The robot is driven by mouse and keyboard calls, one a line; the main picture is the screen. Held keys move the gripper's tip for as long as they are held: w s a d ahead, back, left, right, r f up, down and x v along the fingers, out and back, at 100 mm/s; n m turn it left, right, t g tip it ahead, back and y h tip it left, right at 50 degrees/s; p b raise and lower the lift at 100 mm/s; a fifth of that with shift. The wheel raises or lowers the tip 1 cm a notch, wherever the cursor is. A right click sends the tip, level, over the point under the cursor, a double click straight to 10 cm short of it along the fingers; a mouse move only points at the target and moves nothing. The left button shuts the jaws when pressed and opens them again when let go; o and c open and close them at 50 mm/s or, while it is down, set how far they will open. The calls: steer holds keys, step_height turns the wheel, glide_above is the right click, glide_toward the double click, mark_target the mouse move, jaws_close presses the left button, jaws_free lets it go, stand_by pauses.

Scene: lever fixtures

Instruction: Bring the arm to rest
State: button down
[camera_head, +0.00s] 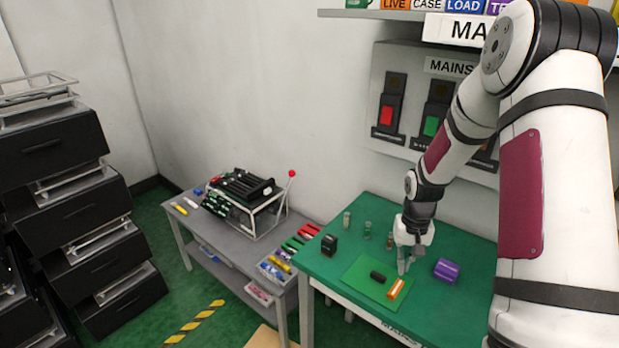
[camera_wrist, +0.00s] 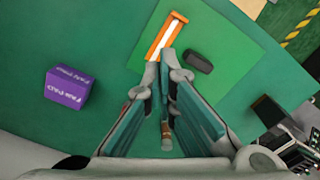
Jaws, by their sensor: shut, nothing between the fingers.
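My gripper (camera_head: 404,268) points down over the green table (camera_head: 330,268) in the head view, at the back edge of a lighter green mat (camera_head: 362,280). In the wrist view its fingers (camera_wrist: 166,72) are shut with nothing held between them. Their tips appear near the end of an orange and white block (camera_wrist: 166,38); I cannot tell whether they touch it. My arm reaches down from the upper right of the head view and hides part of the wall panel.
A purple box (camera_head: 446,269) stands right of my gripper. A dark block (camera_head: 378,276) lies on the mat, and a black box (camera_head: 329,244) stands to the left. A grey bench (camera_head: 190,232) holds a wire rack. Mains levers (camera_head: 388,112) are on the wall behind.

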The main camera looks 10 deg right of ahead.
steer(key=s+a+r+n+t+h, duration=0.15)
steer(key=a+r, duration=0.25)
steer(key=r, duration=0.7)
steer(key=s+a+r+n+t, duration=0.1)
steer(key=s+a+r, duration=0.25)
steer(key=r, duration=0.65)
steer(key=s+a+r+n+t, duration=0.1)
steer(key=s+a+r, duration=0.4)
steer(key=s, duration=0.3)
steer(key=s+a+r+n+t+y, duration=0.1)
steer(key=s+a+r+t, duration=0.1)
steer(key=s+a+r, duration=0.3)
steer(key=s+r, duration=0.1)
steer(key=s, duration=0.2)
steer(key=shift+s+a+r, duration=0.15)
steer(key=shift+a, duration=0.15)
steer(key=shift+y, duration=0.25)
